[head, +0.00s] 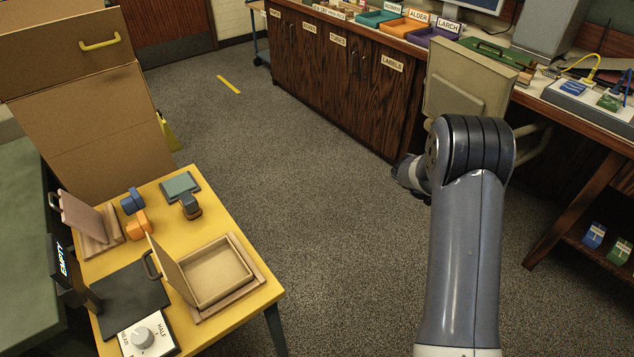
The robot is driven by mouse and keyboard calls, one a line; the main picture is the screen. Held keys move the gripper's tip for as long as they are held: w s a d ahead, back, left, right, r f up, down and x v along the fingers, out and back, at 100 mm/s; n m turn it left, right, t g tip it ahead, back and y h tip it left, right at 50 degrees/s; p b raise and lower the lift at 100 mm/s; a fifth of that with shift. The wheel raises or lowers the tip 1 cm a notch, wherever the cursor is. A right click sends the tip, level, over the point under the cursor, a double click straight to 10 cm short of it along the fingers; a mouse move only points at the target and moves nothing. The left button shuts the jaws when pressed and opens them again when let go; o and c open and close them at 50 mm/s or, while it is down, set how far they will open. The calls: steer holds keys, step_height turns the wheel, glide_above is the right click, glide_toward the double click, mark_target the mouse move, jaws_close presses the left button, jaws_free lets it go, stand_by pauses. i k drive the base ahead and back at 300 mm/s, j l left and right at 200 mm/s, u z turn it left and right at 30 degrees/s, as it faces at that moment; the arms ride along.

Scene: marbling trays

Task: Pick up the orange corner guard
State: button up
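The orange corner guard (138,225) is a small orange block-like piece on the yellow table (206,192) at the left. It lies just in front of a similar blue piece (132,201). My arm rises at the right of the picture, far from the table and over the floor. The dark end of my arm, with my gripper (409,178), points left and away; its fingers are not clear, so I cannot tell whether it is open or shut. Nothing is seen held in it.
Cardboard boxes (85,135) stand behind. Open carpet (330,250) lies between table and arm.

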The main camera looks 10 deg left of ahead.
mark_target(137, 229)
steer(key=i+l+z, duration=0.1)
steer(key=i+l, duration=0.4)
steer(key=i+l+z, duration=0.15)
steer(key=i+l, duration=0.3)
steer(key=i, duration=0.15)
steer(key=i+j+u, duration=0.1)
steer(key=i+u, duration=0.15)
steer(key=u, duration=0.15)
steer(key=i+u, duration=0.55)
steer(key=u, duration=0.2)
steer(key=i+l+u, duration=0.15)
steer(key=u, duration=0.2)
steer(key=i+j+u, duration=0.1)
steer(key=u, duration=0.35)
steer(key=i+u, duration=0.3)
steer(key=u, duration=0.15)
steer(key=i+l+u, duration=0.1)
steer(key=u, duration=0.4)
steer(key=i+l+u, duration=0.15)
steer(key=u, duration=0.3)
steer(key=i+u, duration=0.3)
steer(key=u, duration=0.2)
steer(key=i+u, duration=0.25)
steer(key=u, duration=0.2)
steer(key=i+l+u, duration=0.25)
steer(key=u, duration=0.25)
